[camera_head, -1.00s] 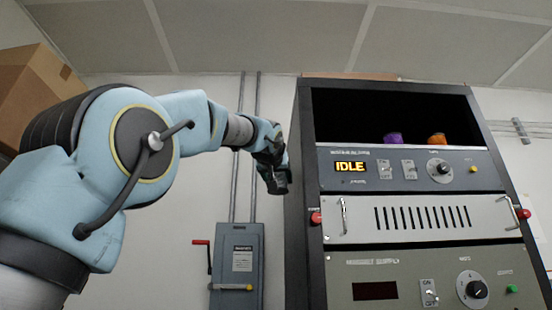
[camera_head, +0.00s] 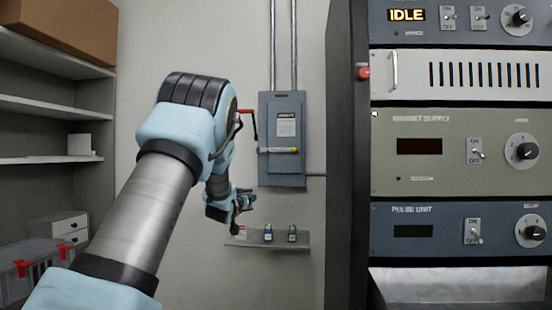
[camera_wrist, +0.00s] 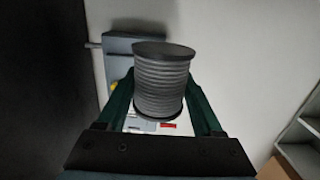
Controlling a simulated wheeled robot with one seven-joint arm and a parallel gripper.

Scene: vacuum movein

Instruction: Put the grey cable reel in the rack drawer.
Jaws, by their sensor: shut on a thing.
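The grey cable reel (camera_wrist: 160,82), a ribbed grey cylinder with dark end discs, stands between the two dark green fingers in the wrist view. My gripper (camera_head: 240,209) is shut on it, out in front of the wall left of the rack. In the head view the reel cannot be made out against the dark gripper. The rack (camera_head: 347,150) stands at the right.
A grey switch box (camera_head: 282,140) with a red lever hangs on the wall behind my arm. A small shelf (camera_head: 268,240) with several padlock-like things is below it. Shelving (camera_head: 50,105) with a cardboard box (camera_head: 65,28) fills the left side.

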